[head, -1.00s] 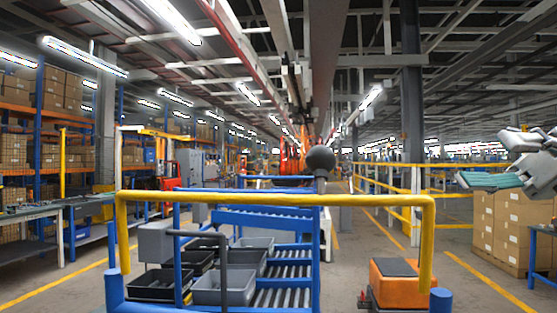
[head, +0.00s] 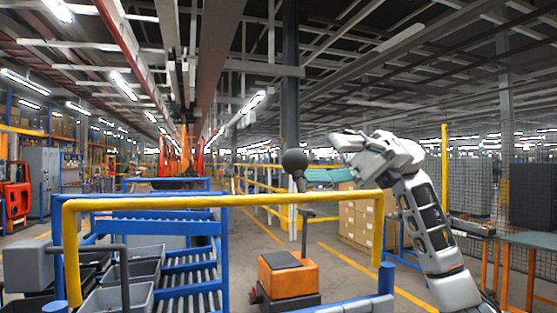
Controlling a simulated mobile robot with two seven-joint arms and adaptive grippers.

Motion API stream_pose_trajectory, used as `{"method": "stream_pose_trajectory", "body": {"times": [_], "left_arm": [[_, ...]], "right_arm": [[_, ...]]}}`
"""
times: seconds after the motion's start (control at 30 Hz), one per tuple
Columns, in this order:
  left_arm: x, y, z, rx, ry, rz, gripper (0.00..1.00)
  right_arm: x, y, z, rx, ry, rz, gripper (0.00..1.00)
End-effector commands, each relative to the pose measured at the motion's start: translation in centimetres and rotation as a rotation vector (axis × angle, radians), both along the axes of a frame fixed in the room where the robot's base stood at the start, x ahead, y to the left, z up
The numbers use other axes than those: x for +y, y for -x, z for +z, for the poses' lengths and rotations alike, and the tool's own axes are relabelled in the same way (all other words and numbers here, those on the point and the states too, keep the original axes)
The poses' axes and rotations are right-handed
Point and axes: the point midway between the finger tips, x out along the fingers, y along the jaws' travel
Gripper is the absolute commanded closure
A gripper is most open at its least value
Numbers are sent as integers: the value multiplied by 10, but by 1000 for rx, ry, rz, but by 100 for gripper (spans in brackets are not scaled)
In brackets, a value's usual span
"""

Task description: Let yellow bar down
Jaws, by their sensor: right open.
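The yellow bar (head: 225,201) stands raised across the front of the head view, its two ends bent downward. Its right leg comes down by a blue post (head: 386,279). A black ball knob (head: 294,159) on a short rod sticks up from the bar, right of its middle. My right gripper (head: 339,148) is open and empty, above the bar's right part and to the right of the knob in the picture. It appears apart from both. My left gripper is not in view.
Behind the bar are a blue roller conveyor (head: 190,275) with grey bins (head: 130,270), and an orange cart (head: 289,275). Stacked cartons (head: 357,217) and a green-topped table (head: 535,241) stand at the right. Floor between cart and cartons is clear.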

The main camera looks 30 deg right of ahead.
Motion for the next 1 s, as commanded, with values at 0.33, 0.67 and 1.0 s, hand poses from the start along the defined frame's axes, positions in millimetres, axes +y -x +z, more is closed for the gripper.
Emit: {"method": "stream_pose_trajectory", "body": {"times": [0.33, 0.67, 1.0], "left_arm": [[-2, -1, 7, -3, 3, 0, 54], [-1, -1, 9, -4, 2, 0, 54], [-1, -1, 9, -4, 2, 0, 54]], "right_arm": [[49, 11, 0, -3, -1, 5, 59], [72, 14, 0, -1, -1, 1, 59], [72, 14, 0, 0, -1, 1, 93]]}}
